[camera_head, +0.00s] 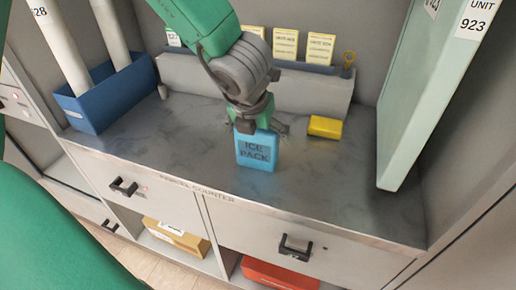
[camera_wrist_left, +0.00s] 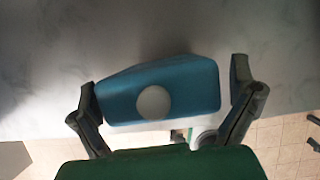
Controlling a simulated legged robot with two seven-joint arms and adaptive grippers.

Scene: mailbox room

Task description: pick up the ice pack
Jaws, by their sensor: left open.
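The blue ice pack (camera_head: 256,151) stands upright on the grey marbled counter (camera_head: 200,150), its "ICE PACK" lettering facing me. My left gripper (camera_head: 262,124) is directly above and behind its top, pointing down. In the left wrist view, the ice pack (camera_wrist_left: 195,85) with a round pale cap (camera_wrist_left: 153,103) lies between the two spread fingers of the left gripper (camera_wrist_left: 168,98). The left finger is very close to its side; I cannot tell whether it touches. A small gap shows at the right finger. My right gripper is not in view.
A yellow block (camera_head: 325,127) lies right of the ice pack. A blue bin (camera_head: 112,97) with white tubes stands at the left. A grey card holder (camera_head: 300,92) runs along the back. A pale green door (camera_head: 425,90) stands open at the right. The counter's front is clear.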

